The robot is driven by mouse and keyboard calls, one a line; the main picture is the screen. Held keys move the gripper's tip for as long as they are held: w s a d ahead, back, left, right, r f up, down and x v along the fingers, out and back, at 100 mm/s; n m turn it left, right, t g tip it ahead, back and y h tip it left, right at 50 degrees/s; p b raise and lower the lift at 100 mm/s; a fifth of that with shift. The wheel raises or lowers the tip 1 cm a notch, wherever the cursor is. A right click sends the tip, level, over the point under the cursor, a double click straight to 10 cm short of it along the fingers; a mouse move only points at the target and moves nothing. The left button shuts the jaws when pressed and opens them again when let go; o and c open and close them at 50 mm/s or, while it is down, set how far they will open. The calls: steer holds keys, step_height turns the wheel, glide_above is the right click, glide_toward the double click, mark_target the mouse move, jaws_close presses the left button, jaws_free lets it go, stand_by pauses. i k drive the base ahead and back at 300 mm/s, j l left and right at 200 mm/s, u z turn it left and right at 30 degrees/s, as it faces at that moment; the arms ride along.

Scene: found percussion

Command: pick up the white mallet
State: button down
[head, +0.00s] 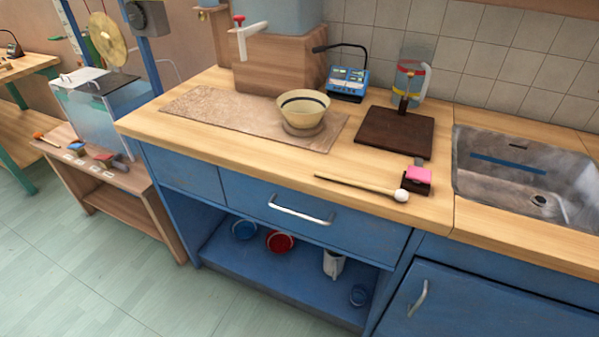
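The white mallet (362,188) lies on the wooden counter near its front edge, above the drawer. Its thin dark handle points left and its round white head is at the right end. The head is close to a small dark block with a pink top (418,175); I cannot tell whether they touch. My gripper is not in view.
A cream bowl (303,108) stands on a ring on the brown mat (222,115). A dark board (395,132), a blue device (348,82) and a glass jug (408,77) are behind the mallet. The sink (520,185) is at right. Counter left of the mallet is clear.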

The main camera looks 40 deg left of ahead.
mark_target(401, 196)
steer(key=u, duration=0.7)
steer(key=k+j+u, duration=0.1)
steer(key=j, duration=0.15)
steer(key=i+j+z, duration=0.1)
steer(key=i, duration=0.25)
steer(key=i+j, duration=0.35)
steer(key=i+j+z, duration=0.1)
steer(key=j, duration=0.2)
